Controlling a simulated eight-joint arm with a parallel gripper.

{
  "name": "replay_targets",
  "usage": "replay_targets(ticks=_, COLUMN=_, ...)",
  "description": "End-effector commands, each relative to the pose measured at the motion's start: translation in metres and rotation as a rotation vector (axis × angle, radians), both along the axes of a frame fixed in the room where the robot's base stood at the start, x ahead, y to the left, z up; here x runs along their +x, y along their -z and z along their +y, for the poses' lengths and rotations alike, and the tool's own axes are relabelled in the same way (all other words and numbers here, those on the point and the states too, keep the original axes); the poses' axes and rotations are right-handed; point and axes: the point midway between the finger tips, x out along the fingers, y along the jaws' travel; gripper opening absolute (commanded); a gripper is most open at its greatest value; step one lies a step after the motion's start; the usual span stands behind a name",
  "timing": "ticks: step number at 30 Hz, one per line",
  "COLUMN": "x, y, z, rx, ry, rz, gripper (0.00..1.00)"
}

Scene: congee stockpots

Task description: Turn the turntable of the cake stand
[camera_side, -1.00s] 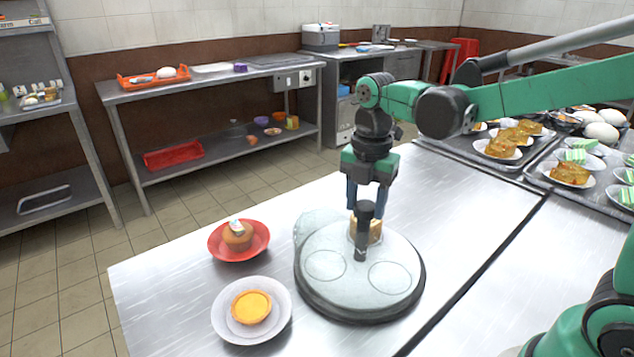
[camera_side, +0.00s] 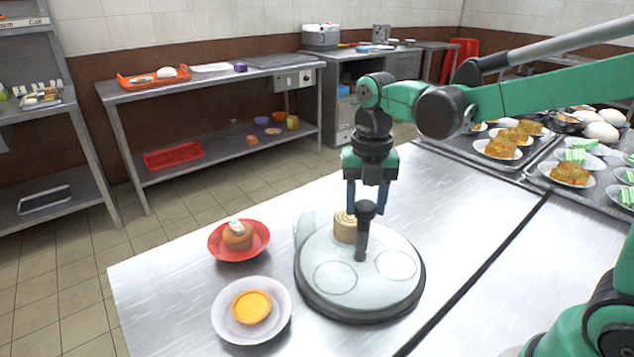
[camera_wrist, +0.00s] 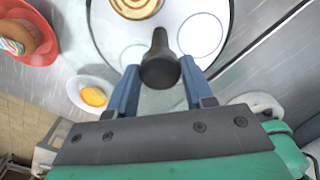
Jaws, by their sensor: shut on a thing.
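The cake stand's round pale turntable (camera_side: 330,298) sits on the steel table, with a dark base ring and round outlines on top. A black upright knob (camera_side: 361,247) rises near its middle. My gripper (camera_side: 366,210) points down over it, its blue fingers on either side of the knob's top, shut on it. The knob (camera_wrist: 160,65) also shows between the fingers in the wrist view. A tan layered cake roll (camera_side: 345,226) rests on the turntable behind and left of the knob; it appears at the top in the wrist view (camera_wrist: 137,7). A clear curved piece stands at the turntable's back left.
A red bowl with a cupcake (camera_side: 238,238) and a white plate with a yellow tart (camera_side: 251,307) stand left of the stand. Trays of plated food (camera_side: 540,160) lie at the back right. The table right of the stand is clear.

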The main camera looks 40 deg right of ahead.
Motion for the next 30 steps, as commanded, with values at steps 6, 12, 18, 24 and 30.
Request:
replay_targets(ticks=6, x=0.0003, y=0.0000, z=-0.0006, rx=-0.002, ry=-0.106, rz=-0.001, gripper=0.00)
replay_targets(ticks=12, x=0.0003, y=0.0000, z=-0.0007, rx=-0.002, ry=-0.205, rz=-0.001, gripper=0.00)
replay_targets(ticks=18, x=0.0003, y=0.0000, z=-0.0007, rx=-0.003, ry=-0.296, rz=-0.002, gripper=0.00)
replay_targets(ticks=24, x=0.0004, y=0.0000, z=-0.0006, rx=-0.003, ry=-0.369, rz=-0.002, gripper=0.00)
replay_targets(ticks=30, x=0.0004, y=0.0000, z=-0.0006, rx=-0.003, ry=-0.415, rz=-0.002, gripper=0.00)
